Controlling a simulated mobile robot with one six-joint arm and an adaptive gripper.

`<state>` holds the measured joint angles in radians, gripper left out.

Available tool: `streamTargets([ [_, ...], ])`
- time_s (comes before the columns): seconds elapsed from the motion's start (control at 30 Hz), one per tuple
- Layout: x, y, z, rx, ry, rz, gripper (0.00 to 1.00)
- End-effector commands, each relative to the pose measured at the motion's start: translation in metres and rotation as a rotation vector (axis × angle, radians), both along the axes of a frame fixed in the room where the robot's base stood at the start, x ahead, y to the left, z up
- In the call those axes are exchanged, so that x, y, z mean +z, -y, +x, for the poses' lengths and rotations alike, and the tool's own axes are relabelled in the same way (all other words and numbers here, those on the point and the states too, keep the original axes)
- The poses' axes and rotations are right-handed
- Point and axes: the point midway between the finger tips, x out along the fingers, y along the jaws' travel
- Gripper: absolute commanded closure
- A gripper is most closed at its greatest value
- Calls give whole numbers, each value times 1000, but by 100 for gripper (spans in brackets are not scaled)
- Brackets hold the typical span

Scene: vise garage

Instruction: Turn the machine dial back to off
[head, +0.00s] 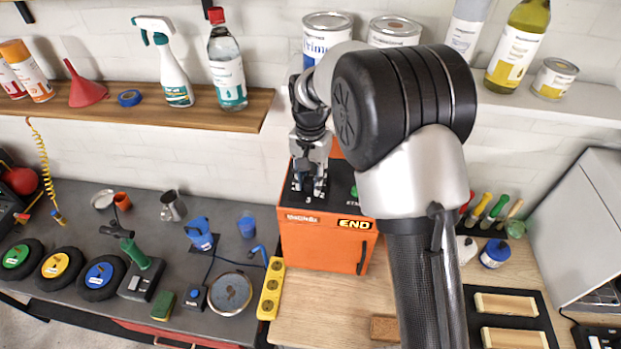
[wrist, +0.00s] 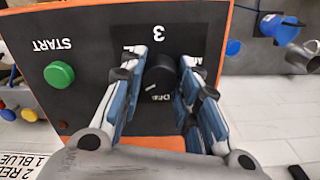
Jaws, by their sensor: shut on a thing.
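The orange machine (head: 325,246) stands on the bench with a black control panel on top and an END label on its front. My gripper (wrist: 160,84) is shut on the dial, with one blue-grey finger on each side. In the head view my gripper (head: 310,184) reaches down onto the machine's top and hides the dial.
A green START button (wrist: 59,74) sits beside the dial on the panel. A yellow power strip (head: 270,288) lies left of the machine. A shelf with bottles (head: 227,75) runs above at the left. Bare wooden bench lies in front of the machine.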

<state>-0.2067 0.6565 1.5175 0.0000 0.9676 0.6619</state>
Motion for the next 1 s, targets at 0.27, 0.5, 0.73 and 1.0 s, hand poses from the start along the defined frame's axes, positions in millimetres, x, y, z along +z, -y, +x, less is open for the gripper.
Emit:
streamTargets([
  [0.27, 0, 0, 0, 19, 0, 0, 94],
  [0.5, 0, 0, 0, 125, 0, 0, 94],
  [0.73, 0, 0, 0, 317, 0, 0, 94],
  [1.0, 0, 0, 0, 573, 0, 0, 94],
])
